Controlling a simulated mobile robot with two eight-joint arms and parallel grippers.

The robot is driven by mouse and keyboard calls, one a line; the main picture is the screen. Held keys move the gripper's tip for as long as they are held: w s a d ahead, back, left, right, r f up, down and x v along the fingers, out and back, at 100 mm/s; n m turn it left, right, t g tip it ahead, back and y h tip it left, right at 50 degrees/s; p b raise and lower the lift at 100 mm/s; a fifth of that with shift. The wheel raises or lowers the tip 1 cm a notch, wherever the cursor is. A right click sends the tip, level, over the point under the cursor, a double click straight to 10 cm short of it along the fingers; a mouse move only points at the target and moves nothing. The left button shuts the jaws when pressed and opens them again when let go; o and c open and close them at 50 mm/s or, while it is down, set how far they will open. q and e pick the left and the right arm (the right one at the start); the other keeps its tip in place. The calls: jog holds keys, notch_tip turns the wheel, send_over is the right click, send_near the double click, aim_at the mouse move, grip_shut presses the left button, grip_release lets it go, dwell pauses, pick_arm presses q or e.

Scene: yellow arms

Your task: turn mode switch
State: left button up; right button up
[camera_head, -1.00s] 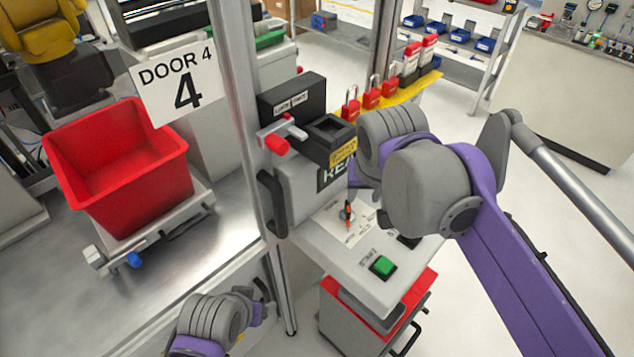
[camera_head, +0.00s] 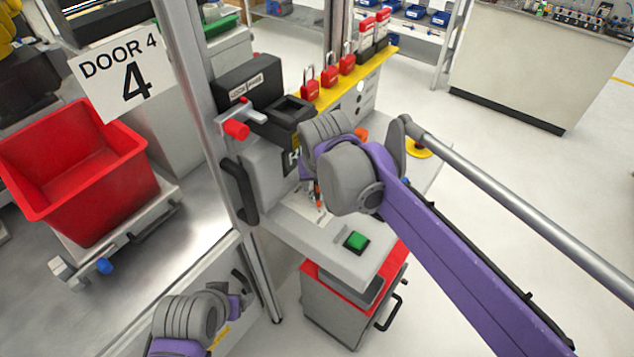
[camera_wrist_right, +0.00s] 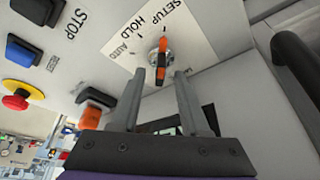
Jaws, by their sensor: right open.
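The mode switch (camera_wrist_right: 162,58), an orange-and-black handle on a round metal base, sits on a white plate (camera_wrist_right: 130,55) marked SETUP, HOLD and AUTO. Its orange end points up in the right wrist view; I cannot tell exactly which mark it meets. In the head view the switch (camera_head: 318,196) is partly hidden by my right wrist. My right gripper (camera_wrist_right: 160,78) is open, its fingers either side of the handle's near end, with visible gaps; contact cannot be seen. My left arm's end (camera_head: 236,303) is at the lower left; its fingers cannot be made out.
A green button (camera_head: 356,241) is on the panel. The wrist view shows a red-and-yellow stop button (camera_wrist_right: 17,96), a blue button (camera_wrist_right: 22,50) and an orange button (camera_wrist_right: 91,115) near the fingers. A black handle (camera_head: 240,190) and red padlocks (camera_head: 329,75) are close by.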

grip_shut()
